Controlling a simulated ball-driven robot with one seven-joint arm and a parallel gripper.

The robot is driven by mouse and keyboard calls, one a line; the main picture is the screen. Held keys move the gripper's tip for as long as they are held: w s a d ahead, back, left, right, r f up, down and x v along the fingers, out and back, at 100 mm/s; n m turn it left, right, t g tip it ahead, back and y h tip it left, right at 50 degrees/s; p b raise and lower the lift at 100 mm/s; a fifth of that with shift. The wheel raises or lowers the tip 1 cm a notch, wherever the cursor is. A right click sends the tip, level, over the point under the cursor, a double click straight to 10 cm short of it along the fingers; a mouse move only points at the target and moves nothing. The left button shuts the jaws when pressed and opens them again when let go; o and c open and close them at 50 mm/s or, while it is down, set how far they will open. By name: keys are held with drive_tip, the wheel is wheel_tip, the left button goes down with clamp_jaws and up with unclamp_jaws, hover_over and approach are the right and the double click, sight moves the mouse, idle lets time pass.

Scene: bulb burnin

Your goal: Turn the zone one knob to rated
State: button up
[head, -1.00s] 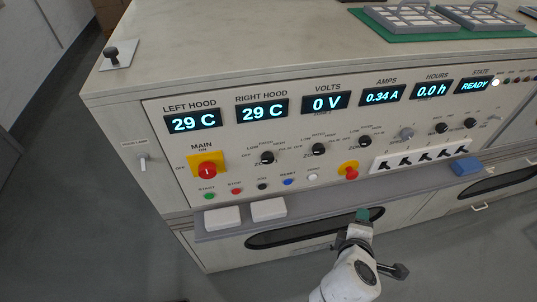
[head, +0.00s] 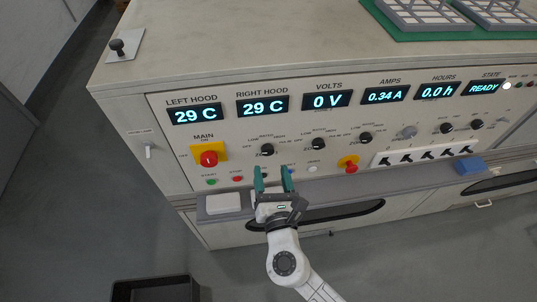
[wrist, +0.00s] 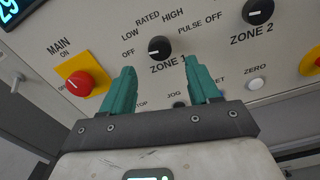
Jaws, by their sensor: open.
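The zone one knob (head: 267,150) is a round black knob on the sloped front panel, right of the yellow main switch. In the wrist view the knob (wrist: 159,47) sits above the "ZONE 1" label, ringed by OFF, LOW, RATED, HIGH and PULSE. My gripper (head: 273,178) is open and empty, with two green fingers pointing up the panel below the knob. In the wrist view the gripper (wrist: 157,78) has its fingertips to the left and right below the knob, apart from it.
The red main switch (wrist: 80,82) is left of my fingers, and the zone two knob (wrist: 257,12) is to the right. A white zero button (wrist: 256,84) is on the right. Another red knob (head: 348,163) and black toggles (head: 427,154) lie farther right. A white pad (head: 223,203) rests on the ledge.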

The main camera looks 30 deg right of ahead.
sight(268, 154)
drive_tip(key=x, duration=0.5)
drive_tip(key=shift+w+d, duration=0.15)
drive_tip(key=shift+w, duration=0.15)
drive_tip(key=c, duration=1)
